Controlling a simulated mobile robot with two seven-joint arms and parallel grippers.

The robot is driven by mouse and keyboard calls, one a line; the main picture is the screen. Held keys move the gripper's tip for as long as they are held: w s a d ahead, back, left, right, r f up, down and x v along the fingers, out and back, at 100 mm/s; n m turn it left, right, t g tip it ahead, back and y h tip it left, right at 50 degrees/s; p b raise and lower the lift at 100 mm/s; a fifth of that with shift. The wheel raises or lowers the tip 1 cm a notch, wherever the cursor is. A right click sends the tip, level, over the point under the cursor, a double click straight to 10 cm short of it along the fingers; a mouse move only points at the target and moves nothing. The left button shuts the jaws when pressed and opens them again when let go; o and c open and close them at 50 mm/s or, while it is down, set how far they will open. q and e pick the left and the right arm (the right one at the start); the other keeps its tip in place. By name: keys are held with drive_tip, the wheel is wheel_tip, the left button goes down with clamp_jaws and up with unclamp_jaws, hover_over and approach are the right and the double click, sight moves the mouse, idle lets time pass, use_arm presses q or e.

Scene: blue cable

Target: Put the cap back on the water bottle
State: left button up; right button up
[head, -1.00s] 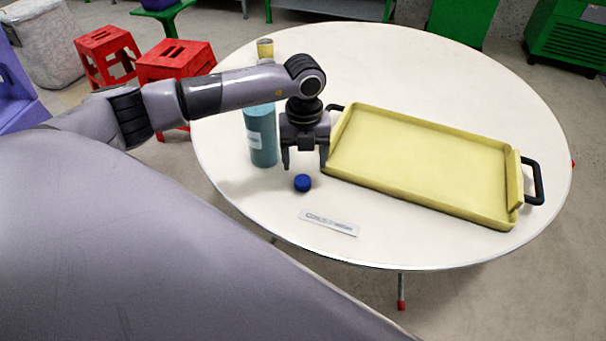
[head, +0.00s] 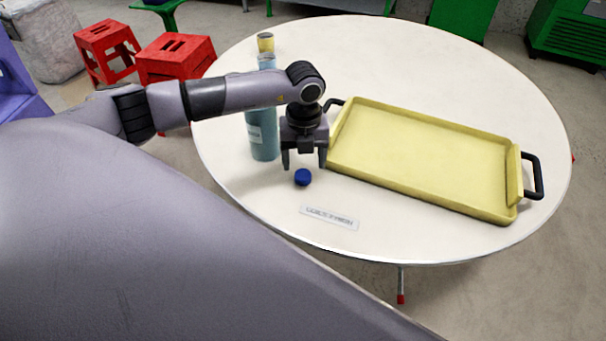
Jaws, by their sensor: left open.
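A blue cap (head: 303,177) lies on the white round table in front of my left gripper. My left gripper (head: 304,165) points down, open and empty, its fingers just above and behind the cap in the picture. I cannot tell its exact height over the table. A teal water bottle (head: 263,136) stands upright just left of the gripper. My right gripper is not in view.
A yellow tray (head: 425,155) with black handles lies right of the gripper, close to it. A small label strip (head: 330,217) lies in front of the cap.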

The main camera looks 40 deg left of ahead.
sight(303, 175)
use_arm(q)
wheel_tip(303, 175, down, 5)
drive_tip(key=shift+r, duration=0.15)
drive_tip(key=shift+s, duration=0.1)
drive_tip(key=c, duration=1.1)
